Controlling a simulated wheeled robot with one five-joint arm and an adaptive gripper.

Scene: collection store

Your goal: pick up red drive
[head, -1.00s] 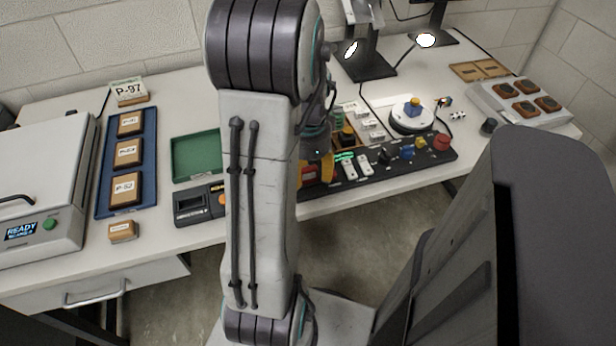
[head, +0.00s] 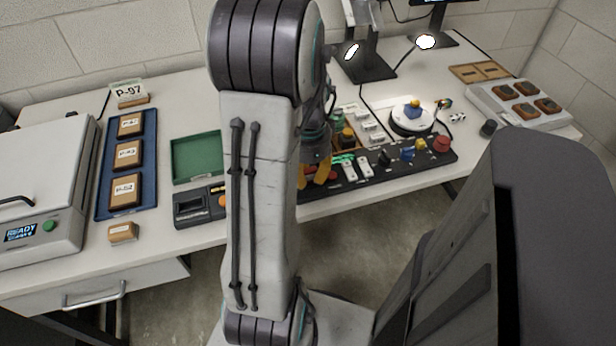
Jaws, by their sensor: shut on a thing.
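My gripper (head: 315,176) shows just right of my arm link, with its yellow-orange fingers low at the front edge of the black control panel. The fingers are shut on the red drive, of which only a small red patch (head: 333,175) shows beside them. The rest of the drive is hidden by the fingers and my arm. I cannot tell whether it is clear of the surface.
The black panel (head: 372,172) carries switches and knobs right of my gripper. A green tray (head: 195,178), a dark device with an orange button (head: 192,207) and a blue tray (head: 103,200) lie left. A round white stand (head: 398,128) is behind the panel.

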